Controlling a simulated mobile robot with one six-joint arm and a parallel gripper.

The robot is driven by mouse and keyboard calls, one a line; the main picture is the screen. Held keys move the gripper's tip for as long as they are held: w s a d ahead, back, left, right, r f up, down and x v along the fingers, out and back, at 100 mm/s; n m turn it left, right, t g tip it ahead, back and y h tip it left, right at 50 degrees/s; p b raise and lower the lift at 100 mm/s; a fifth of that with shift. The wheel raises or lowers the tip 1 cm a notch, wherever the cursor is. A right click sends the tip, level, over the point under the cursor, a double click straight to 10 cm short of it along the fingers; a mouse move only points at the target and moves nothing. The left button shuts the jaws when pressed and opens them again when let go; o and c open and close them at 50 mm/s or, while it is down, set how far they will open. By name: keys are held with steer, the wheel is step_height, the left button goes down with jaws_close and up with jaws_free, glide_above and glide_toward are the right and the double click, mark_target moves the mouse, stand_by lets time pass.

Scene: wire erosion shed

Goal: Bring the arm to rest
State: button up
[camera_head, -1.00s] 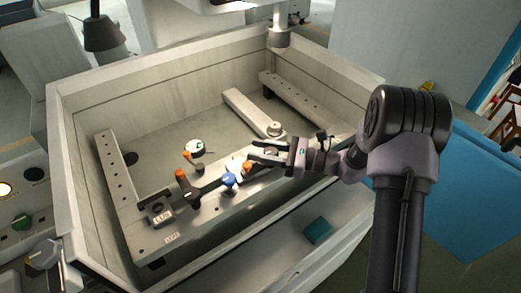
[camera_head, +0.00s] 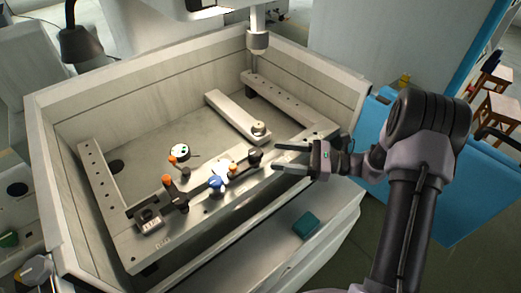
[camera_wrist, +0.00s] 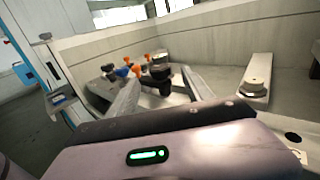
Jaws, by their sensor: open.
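My gripper (camera_head: 292,158) is open and empty at the right side of the machine tank (camera_head: 75,240), over the right end of the front clamping rail (camera_head: 205,208). Its two fingers point left, and a gap shows between them. In the wrist view, my gripper (camera_wrist: 160,90) has its fingers spread, with the rail's clamps beyond them. My arm reaches in from the right with its elbow raised. Orange-knobbed clamps (camera_head: 169,182), a blue knob (camera_head: 216,182) and a dark knob (camera_head: 255,157) stand on the rail, apart from the fingers.
A round dial (camera_head: 180,151) stands behind the rail. A bar with a round metal piece (camera_head: 258,129) lies at the tank's back right. A nozzle head (camera_head: 257,40) hangs above. A teal block (camera_head: 306,225) lies on the front ledge. Blue panels (camera_head: 450,200) and stools (camera_head: 495,85) are at right.

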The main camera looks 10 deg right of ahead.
steer(key=shift+s+d, duration=0.2)
steer(key=shift+d, duration=0.45)
steer(key=s+a+r+n+g+h+b, duration=0.1)
steer(key=s+a+r+n+g+h, duration=0.3)
steer(key=s, duration=0.3)
steer(key=s+a+r+n+g+h+b, duration=0.1)
steer(key=s+a+r+n+h, duration=0.3)
steer(key=s+n, duration=0.25)
steer(key=s+d+r+n+t+h+b, duration=0.1)
steer(key=s+d+n+t+h, duration=0.4)
steer(key=s, duration=0.5)
steer(key=shift+s+d+r+n+t+h, duration=0.2)
steer(key=shift+r+n+t+h, duration=0.4)
steer(key=shift+r+h, duration=0.45)
